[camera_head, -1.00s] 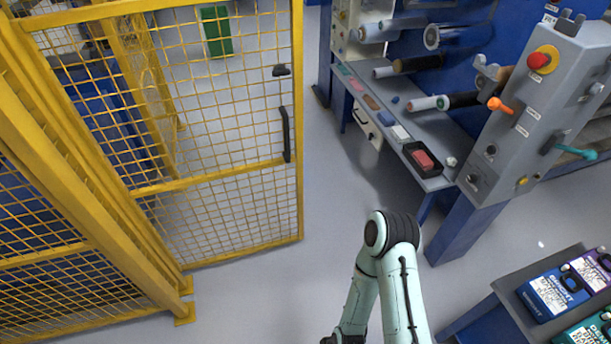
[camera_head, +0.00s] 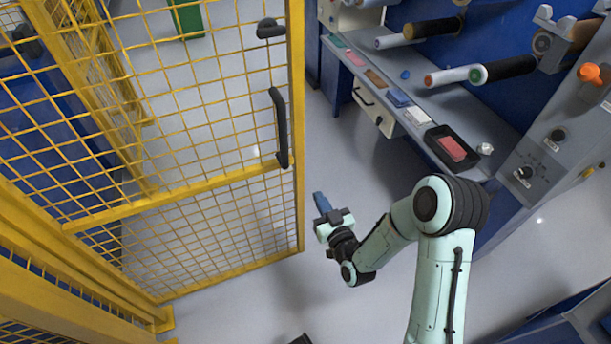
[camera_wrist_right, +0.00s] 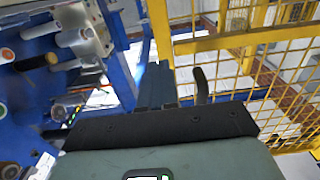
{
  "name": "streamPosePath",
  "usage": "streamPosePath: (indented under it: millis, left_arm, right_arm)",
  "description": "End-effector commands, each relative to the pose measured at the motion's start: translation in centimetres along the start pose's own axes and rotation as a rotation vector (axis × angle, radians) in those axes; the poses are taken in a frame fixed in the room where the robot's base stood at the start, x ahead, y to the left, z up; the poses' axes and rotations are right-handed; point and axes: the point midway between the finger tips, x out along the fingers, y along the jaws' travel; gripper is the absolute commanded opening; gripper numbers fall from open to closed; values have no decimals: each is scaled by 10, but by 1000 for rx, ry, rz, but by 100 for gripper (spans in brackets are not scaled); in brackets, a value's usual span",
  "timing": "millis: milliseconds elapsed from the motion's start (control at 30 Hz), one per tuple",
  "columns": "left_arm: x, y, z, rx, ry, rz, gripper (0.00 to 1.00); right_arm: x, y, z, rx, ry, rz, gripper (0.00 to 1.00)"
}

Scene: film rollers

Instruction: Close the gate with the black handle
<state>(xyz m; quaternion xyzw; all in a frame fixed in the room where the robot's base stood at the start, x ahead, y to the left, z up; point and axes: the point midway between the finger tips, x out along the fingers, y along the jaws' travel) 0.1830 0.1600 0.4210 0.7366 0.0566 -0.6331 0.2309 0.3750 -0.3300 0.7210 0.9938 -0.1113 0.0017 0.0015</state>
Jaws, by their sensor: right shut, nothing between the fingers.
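The yellow mesh gate (camera_head: 297,60) stands swung out at an angle from the yellow fence posts at the lower left. Its black handle (camera_head: 281,127) is a vertical bar near the free edge, with a small black latch (camera_head: 270,29) above it. My right gripper (camera_head: 320,203) is shut and empty, just right of the gate's free edge and below the handle in the picture, apart from both. In the right wrist view, the shut blue fingers (camera_wrist_right: 155,88) point forward, with the handle (camera_wrist_right: 200,84) just to their right. My left gripper is not seen.
A blue machine bench (camera_head: 415,105) with rollers, small coloured blocks and a black tray (camera_head: 452,150) stands to the right. A grey control panel (camera_head: 550,150) is at the far right. Grey floor (camera_head: 335,160) lies clear between gate and bench.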

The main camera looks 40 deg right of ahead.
Motion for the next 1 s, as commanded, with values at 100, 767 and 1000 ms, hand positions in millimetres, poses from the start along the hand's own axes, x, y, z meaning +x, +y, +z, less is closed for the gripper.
streamPosePath:
  millis: [100, 767, 1000]
  left_arm:
    - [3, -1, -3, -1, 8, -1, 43]
    - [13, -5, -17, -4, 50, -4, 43]
    - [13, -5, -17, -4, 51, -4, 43]
  right_arm:
    - [28, 0, 1, 1, 2, 0, 0]
    - [101, 0, 2, 3, -3, 0, 0]
    - [100, 0, 2, 3, -4, -1, 0]
